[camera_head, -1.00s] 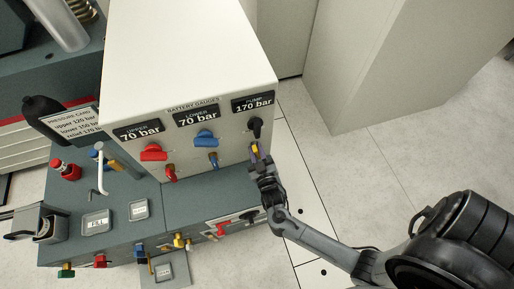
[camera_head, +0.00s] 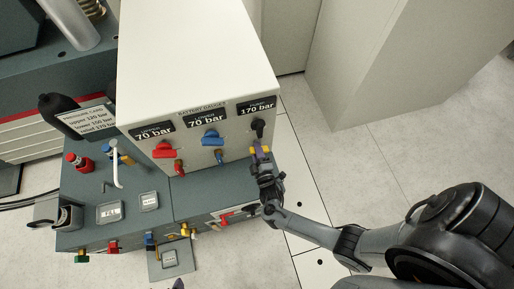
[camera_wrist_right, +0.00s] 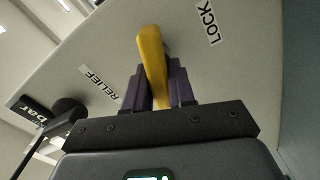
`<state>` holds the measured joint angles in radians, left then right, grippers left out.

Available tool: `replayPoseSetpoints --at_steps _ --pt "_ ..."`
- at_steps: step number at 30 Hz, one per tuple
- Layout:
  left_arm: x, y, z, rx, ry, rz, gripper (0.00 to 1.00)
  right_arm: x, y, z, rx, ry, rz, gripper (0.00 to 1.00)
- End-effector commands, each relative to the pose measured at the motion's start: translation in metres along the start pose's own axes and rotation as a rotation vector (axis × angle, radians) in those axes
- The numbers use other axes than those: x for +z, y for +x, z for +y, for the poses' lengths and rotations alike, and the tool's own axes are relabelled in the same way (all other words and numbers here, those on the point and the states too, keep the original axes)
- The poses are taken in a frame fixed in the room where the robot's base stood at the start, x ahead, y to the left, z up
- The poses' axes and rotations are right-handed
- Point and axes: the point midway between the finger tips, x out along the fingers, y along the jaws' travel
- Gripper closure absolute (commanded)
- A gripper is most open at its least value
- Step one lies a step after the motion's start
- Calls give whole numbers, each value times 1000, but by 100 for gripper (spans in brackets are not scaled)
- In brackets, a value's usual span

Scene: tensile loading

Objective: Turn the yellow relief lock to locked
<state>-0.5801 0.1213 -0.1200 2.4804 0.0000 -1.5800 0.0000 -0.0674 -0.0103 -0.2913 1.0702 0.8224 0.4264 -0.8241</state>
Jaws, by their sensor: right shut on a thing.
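The yellow relief lock (camera_head: 260,149) is a small lever on the front of the pale cabinet, below the black pump knob (camera_head: 258,127). My right gripper (camera_head: 261,154) is shut on it. In the right wrist view, the yellow lever (camera_wrist_right: 151,55) stands between the purple fingers of my right gripper (camera_wrist_right: 160,90). Its visible end lies between the RELIEF label (camera_wrist_right: 99,82) on the left and the LOCK label (camera_wrist_right: 208,24) on the right. The fingers hide its lower part. A small purple tip (camera_head: 178,284) at the bottom edge looks like my left gripper; its jaws cannot be made out.
Left of the lock are a blue knob (camera_head: 212,138) and a red knob (camera_head: 165,150), with smaller levers below them. A pressure card (camera_head: 86,118) stands on the grey bench at left.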

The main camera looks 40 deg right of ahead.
Motion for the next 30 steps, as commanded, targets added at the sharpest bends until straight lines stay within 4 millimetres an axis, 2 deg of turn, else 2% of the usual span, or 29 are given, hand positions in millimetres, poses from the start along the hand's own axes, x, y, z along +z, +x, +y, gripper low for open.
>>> replayPoseSetpoints --at_steps 6,15,30 --pt "-2 -8 0 0 0 0 0 0 0 -2 -2 -177 0 100" --pt "-4 -12 0 0 0 0 0 1 0 -4 -1 -331 0 100" --pt "-4 -13 0 2 -2 0 0 1 0 -5 -1 -385 -1 100"
